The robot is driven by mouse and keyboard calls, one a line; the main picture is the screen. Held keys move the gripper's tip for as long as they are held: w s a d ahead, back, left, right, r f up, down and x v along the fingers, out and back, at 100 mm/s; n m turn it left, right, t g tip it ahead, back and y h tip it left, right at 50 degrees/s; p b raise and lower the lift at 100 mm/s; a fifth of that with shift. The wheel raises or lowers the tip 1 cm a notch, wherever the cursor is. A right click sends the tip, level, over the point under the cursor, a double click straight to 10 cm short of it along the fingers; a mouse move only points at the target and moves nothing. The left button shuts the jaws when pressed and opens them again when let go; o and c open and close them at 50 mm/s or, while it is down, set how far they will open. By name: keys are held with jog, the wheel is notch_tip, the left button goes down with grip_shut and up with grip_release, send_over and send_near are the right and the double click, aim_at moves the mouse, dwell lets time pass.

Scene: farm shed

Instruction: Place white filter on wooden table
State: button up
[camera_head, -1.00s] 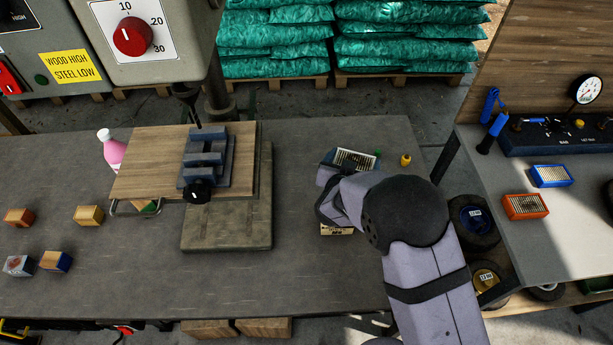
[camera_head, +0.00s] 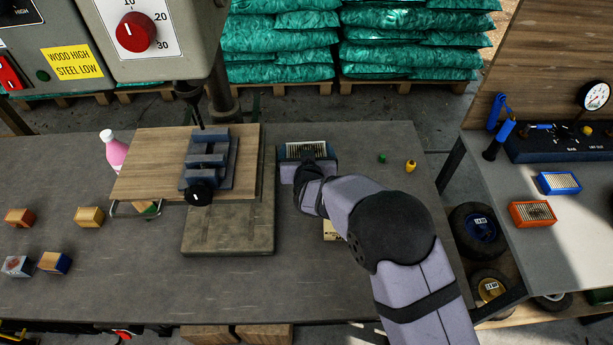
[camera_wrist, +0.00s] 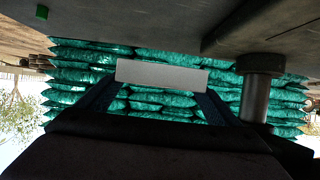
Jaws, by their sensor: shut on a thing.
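The white filter (camera_head: 306,147), a pale frame with pleats, is held in my gripper (camera_head: 306,160). It is above the grey bench, right of the drill press. In the wrist view the white filter (camera_wrist: 162,75) is a pale bar between the two dark fingers. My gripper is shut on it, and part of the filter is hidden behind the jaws. The wooden table (camera_head: 140,176) of the drill press is to the left, a flat board carrying a blue-grey vise (camera_head: 207,160). The filter is apart from the board.
The drill press base (camera_head: 228,228) stands left of my gripper. A pale box (camera_head: 330,230) is partly hidden behind my arm. A green item (camera_head: 382,158) and a yellow one (camera_head: 411,166) stand on the bench. Small boxes are at the left. Blue (camera_head: 558,183) and orange (camera_head: 533,213) filters lie on the right bench.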

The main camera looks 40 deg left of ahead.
jog(key=shift+f+p, duration=0.55)
jog(key=shift+f, duration=4.05)
jog(key=shift+f, duration=0.2)
jog(key=o, duration=0.9)
jog(key=shift+o, duration=0.2)
jog(key=shift+b+v, duration=0.8)
jog(key=shift+v, duration=2.9)
